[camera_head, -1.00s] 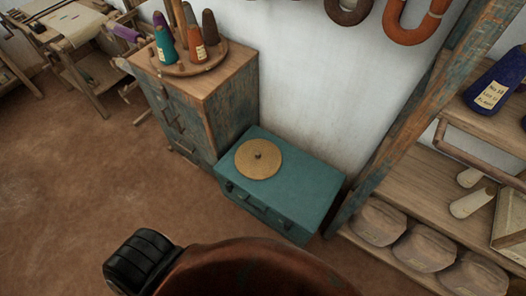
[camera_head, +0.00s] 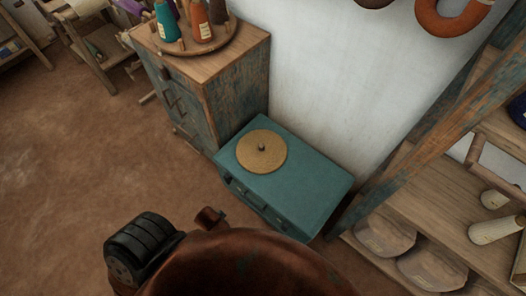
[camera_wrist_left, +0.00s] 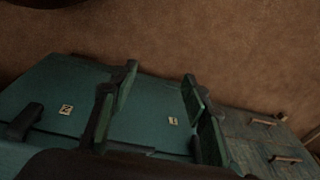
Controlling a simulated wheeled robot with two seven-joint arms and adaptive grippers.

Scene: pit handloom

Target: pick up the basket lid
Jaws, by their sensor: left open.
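The basket lid (camera_head: 261,152) is a flat, round, tan woven disc with a small dark knob in its middle. It lies flat on top of the teal chest (camera_head: 312,190), toward the chest's left end, in the head view. My left gripper (camera_wrist_left: 160,90) shows in the left wrist view with its fingers apart and nothing between them. Beyond the fingers is the teal front of the chest with small pale labels. The lid does not show in that view. My left gripper's fingers cannot be made out in the head view. My right gripper is not in view.
A worn wooden cabinet (camera_head: 235,85) with yarn cones on a round tray (camera_head: 188,43) stands left of the chest. A wooden shelf rack (camera_head: 420,150) with bundles stands at the right. The white wall (camera_head: 330,80) is behind. Brown floor (camera_head: 90,150) is clear at left.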

